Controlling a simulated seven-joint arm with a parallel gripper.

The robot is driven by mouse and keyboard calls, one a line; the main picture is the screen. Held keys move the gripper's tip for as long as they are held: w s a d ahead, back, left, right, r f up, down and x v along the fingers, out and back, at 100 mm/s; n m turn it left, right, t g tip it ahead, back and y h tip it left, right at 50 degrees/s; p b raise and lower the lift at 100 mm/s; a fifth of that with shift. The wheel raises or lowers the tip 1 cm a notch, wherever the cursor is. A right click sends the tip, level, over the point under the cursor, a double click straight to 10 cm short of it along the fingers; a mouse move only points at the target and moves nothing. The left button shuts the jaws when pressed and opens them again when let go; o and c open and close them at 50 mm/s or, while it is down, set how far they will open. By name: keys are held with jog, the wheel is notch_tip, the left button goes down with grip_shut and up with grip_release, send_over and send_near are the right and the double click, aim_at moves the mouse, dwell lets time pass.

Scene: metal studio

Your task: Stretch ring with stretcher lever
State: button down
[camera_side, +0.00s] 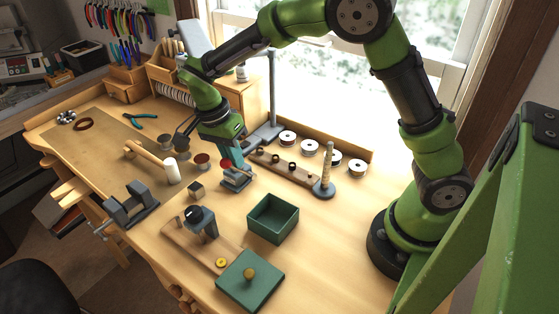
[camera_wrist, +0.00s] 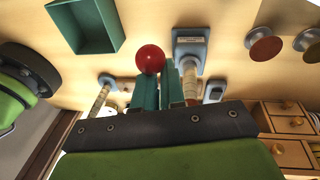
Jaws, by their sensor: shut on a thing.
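The stretcher (camera_side: 236,182) stands on the bench in the side view, a small grey-blue base below my gripper (camera_side: 233,157). In the wrist view its labelled base (camera_wrist: 190,42) and pale tapered post (camera_wrist: 190,82) are right of my gripper (camera_wrist: 160,88). The stretcher lever ends in a red ball knob (camera_wrist: 150,58), which also shows in the side view (camera_side: 225,163). My teal fingers are shut on the lever just by the knob; its shaft is mostly hidden between them. I cannot make out a ring on the stretcher post.
An open green box (camera_side: 273,218) and a green lid with a brass knob (camera_side: 250,280) are nearer the front. A tapered mandrel stand (camera_side: 325,185), a wooden strip with dark pegs (camera_side: 285,167) and a mallet (camera_side: 165,165) are close by. Bare bench lies right of the box.

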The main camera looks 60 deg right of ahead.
jog(key=shift+s+d+f, duration=0.2)
jog(key=shift+d+f, duration=0.05)
jog(key=shift+d, duration=0.25)
jog(key=c, duration=1.2)
grip_release()
jog(key=shift+a, duration=0.1)
jog(key=shift+c, duration=0.2)
jog(key=shift+a+r, duration=0.1)
jog(key=v, duration=1.7)
